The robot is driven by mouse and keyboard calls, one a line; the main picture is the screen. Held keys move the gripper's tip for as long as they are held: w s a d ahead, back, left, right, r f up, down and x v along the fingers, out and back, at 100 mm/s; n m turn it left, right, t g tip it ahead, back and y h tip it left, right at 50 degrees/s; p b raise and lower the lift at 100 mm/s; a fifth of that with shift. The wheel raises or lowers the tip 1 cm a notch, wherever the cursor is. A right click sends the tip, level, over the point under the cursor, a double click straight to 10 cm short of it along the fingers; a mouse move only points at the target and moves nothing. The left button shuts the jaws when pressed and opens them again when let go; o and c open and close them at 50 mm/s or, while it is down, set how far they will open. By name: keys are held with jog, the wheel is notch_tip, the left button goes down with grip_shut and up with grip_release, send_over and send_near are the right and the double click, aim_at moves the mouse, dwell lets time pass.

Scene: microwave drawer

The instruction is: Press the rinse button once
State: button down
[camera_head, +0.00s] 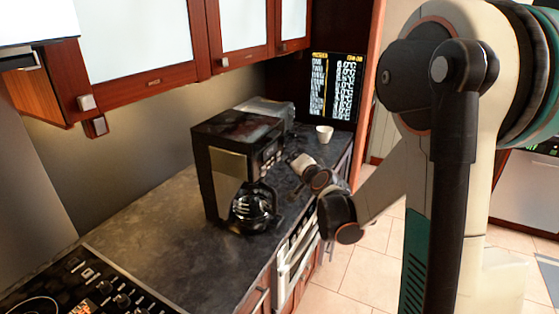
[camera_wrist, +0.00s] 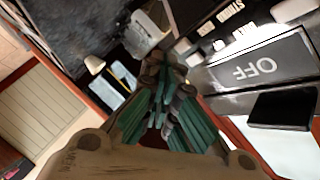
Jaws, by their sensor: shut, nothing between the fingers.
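A black and steel coffee machine (camera_head: 222,175) stands on the dark counter, with a glass carafe (camera_head: 254,207) at its front. Its button panel (camera_head: 271,155) faces right. In the wrist view the machine's front (camera_wrist: 255,68) fills the right side, upside down, with an "OFF" display and a row of pale buttons (camera_wrist: 243,33). My gripper (camera_head: 297,178) is beside the panel in the head view. In the wrist view its green-padded fingers (camera_wrist: 166,68) are shut and empty, near the left end of the button row. Contact cannot be told.
A white cup (camera_head: 324,135) stands farther back on the counter, before a dark menu board (camera_head: 336,88). A stove (camera_head: 85,285) is at the front left. Wooden wall cabinets (camera_head: 200,68) hang above. Tiled floor (camera_head: 345,285) is open to the right.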

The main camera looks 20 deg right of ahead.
jog(key=shift+w+a, duration=0.1)
jog(key=shift+w+a, duration=0.15)
jog(key=shift+w, duration=0.1)
dwell(0.3)
jog(key=shift+w+a, duration=0.2)
jog(key=shift+w, duration=0.05)
dwell(0.6)
jog(key=shift+s+d, duration=0.1)
jog(key=shift+s+d+b, duration=0.3)
jog(key=shift+s+d, duration=0.05)
jog(key=shift+s, duration=0.15)
jog(key=s+d, duration=0.1)
jog(key=s, duration=0.1)
jog(key=s+d, duration=0.2)
dwell(0.7)
dwell(0.6)
